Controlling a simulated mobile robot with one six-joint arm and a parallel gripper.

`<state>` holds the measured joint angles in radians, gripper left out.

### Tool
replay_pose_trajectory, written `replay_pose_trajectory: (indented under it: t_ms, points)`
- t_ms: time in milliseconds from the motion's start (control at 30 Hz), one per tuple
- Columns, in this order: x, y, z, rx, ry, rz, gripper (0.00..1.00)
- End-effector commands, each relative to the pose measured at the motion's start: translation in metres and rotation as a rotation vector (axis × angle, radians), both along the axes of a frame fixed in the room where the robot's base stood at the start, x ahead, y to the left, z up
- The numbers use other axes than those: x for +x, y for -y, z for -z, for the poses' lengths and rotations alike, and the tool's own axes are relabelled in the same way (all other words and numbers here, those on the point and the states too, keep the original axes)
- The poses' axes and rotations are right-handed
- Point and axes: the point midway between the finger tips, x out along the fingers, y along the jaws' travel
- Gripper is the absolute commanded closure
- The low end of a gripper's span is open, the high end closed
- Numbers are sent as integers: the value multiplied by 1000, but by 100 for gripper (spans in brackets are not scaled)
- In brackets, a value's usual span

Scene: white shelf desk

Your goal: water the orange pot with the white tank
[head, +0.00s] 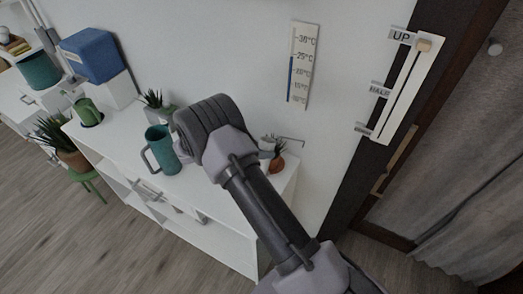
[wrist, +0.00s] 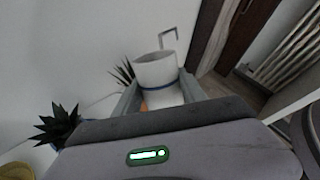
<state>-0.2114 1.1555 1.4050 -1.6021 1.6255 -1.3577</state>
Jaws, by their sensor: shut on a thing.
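My gripper (wrist: 159,86) is shut on the white tank (wrist: 155,70), a round white vessel with an open rim and a thin blue band, seen between the fingers in the wrist view. In the head view, the tank (head: 267,143) shows only in part beyond my arm, near the right end of the desk top. The orange pot (head: 277,163) stands there just below and right of it, with a dark plant. In the wrist view a bit of orange (wrist: 143,106) shows beside the left finger; the rest is hidden. Whether tank and pot touch, I cannot tell.
A teal mug (head: 163,150) stands on the white desk (head: 120,140) left of my arm. A green can (head: 88,112), a blue box (head: 91,55) and a small potted plant (head: 154,100) are farther left.

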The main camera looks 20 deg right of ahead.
Motion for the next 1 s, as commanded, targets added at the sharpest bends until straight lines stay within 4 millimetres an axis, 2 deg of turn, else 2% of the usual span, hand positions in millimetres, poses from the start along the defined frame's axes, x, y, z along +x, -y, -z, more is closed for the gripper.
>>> replay_pose_trajectory:
  t_ms: [1000]
  points:
    - [4,5,-8,36,-23,0,100]
